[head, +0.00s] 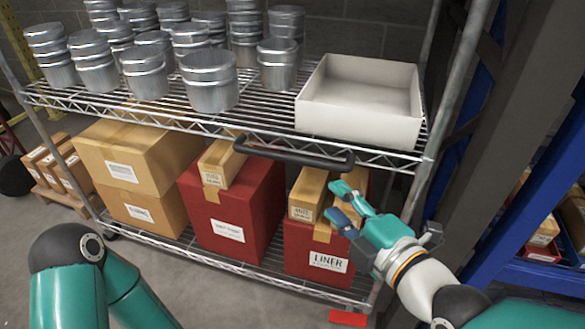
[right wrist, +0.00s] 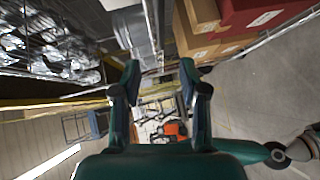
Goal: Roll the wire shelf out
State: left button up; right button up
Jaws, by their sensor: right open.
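The wire shelf (head: 266,131) is a chrome rack with a loaded upper tier and a lower tier. A black handle (head: 300,156) runs along the front edge of its upper tier. My right gripper (head: 340,201) is open and empty, just below and right of the handle's right end, in front of the small boxes on the lower tier. In the right wrist view, the two fingers (right wrist: 158,80) stand apart with nothing between them. A teal left arm shows at the lower left of the head view, but its gripper is out of frame.
Several metal cans (head: 209,82) and an empty white tray (head: 362,101) stand on the upper tier. Cardboard boxes (head: 138,167) and red boxes (head: 232,207) sit below. A blue rack (head: 540,190) stands close on the right. Grey floor is open in front.

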jog(key=p, duration=0.7)
send_near(292, 161)
jog(key=b+x, duration=0.1)
jog(key=x, duration=0.9)
jog(key=shift+w+f, duration=0.15)
jog(key=shift+w, duration=0.2)
grip_shut()
jog(key=shift+f, duration=0.1)
